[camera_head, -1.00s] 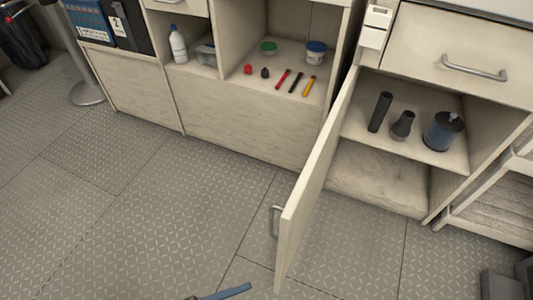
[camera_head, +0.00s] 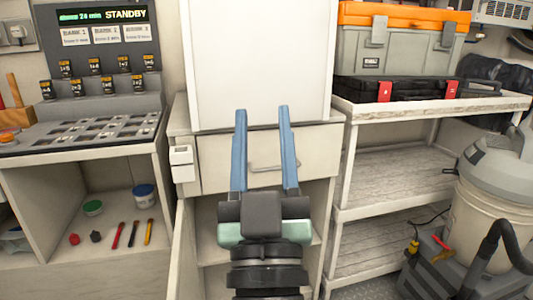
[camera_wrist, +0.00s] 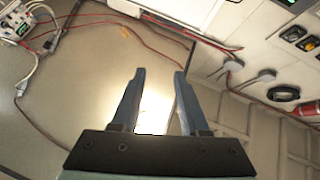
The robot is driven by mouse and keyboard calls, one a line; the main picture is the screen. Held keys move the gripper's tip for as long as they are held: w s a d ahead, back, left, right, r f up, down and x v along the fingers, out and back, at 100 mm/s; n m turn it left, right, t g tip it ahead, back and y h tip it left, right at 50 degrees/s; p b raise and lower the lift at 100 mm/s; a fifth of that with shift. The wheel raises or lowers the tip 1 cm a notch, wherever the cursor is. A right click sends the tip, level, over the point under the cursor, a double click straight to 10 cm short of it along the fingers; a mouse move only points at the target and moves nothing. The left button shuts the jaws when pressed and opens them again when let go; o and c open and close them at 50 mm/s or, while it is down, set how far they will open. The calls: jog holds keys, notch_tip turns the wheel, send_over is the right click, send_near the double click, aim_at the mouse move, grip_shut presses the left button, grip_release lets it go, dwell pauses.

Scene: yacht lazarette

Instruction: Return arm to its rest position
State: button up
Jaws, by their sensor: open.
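My gripper (camera_head: 262,150) is raised in front of the cabinet in the head view, its two blue fingers pointing up and spread apart with nothing between them. In the wrist view my gripper (camera_wrist: 155,85) also shows open and empty. Behind the fingers in the head view are a white panel (camera_head: 258,60) and a drawer (camera_head: 225,160) with a metal handle. My arm hides much of the open compartment below the drawer. The open cabinet door (camera_head: 184,255) shows at its left.
A shelf rack (camera_head: 400,175) at right bears a grey toolbox with an orange lid (camera_head: 400,50) and a black case (camera_head: 395,90). A vacuum (camera_head: 490,200) stands at far right. A charging station (camera_head: 95,85) reading STANDBY is at left. Cables (camera_wrist: 60,50) show in the wrist view.

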jog(key=s+r+m+t+p, duration=0.1)
jog(key=s+r, duration=0.4)
jog(key=r, duration=0.3)
jog(key=s+r+m+t, duration=0.1)
jog(key=s+r, duration=0.4)
jog(key=r, duration=0.2)
notch_tip(320, 180, up, 36)
jog(key=p, duration=3.6)
jog(key=shift+w+d+h, duration=0.2)
jog(key=shift+w+h, duration=0.2)
jog(key=shift+w, duration=0.05)
jog(key=shift+o, duration=0.5)
jog(key=shift+f, duration=0.2)
